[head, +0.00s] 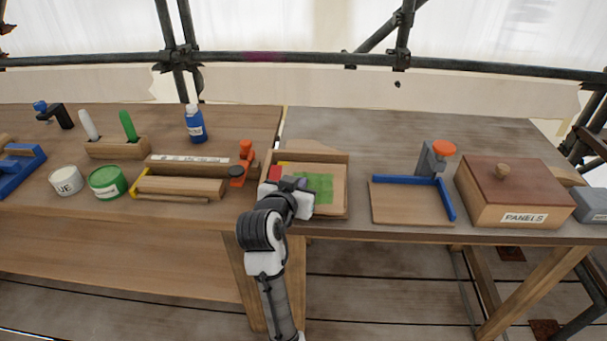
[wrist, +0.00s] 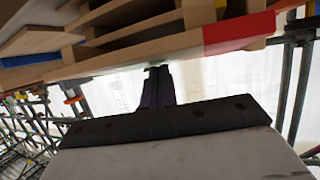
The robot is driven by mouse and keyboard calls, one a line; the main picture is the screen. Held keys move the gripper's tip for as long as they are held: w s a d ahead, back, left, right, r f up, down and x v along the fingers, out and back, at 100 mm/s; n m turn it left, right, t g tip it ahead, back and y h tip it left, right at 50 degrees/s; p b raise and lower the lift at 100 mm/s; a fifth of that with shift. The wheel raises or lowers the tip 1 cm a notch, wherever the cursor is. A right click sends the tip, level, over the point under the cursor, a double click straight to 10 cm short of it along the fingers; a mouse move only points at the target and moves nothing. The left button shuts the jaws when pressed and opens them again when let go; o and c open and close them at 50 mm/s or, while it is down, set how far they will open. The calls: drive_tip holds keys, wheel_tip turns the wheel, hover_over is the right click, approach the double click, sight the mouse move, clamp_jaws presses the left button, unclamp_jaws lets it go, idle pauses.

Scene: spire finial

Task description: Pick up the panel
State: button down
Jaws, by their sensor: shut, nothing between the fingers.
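A wooden box (head: 515,215) labelled PANELS stands at the right, with a reddish-brown knobbed lid on it. Its inside is hidden, and I see no loose piece marked as the panel. A shallow wooden tray (head: 339,205) with green (head: 319,184) and red areas lies at the middle, partly hidden by my arm. My gripper (head: 296,182) is at the tray's left part in the head view. In the wrist view my gripper's dark fingers (wrist: 157,75) are together with nothing between them, close to a wooden edge with a red end (wrist: 238,32).
A board with blue edge strips (head: 411,203) and an orange-topped clamp (head: 436,156) stand between the tray and the box. At the left are a wooden block (head: 181,187), an orange tool (head: 243,163), a green tin (head: 108,182), and a blue bottle (head: 195,125). The back right tabletop is clear.

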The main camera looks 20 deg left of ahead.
drive_tip(key=shift+a+f, duration=0.3)
drive_tip(key=shift+f, duration=0.35)
drive_tip(key=shift+r, duration=0.1)
drive_tip(key=shift+w+r+p, duration=0.1)
drive_tip(key=shift+r+p, duration=0.55)
drive_tip(key=shift+p, duration=0.15)
drive_tip(key=shift+w+r, duration=0.15)
drive_tip(key=shift+w, duration=0.05)
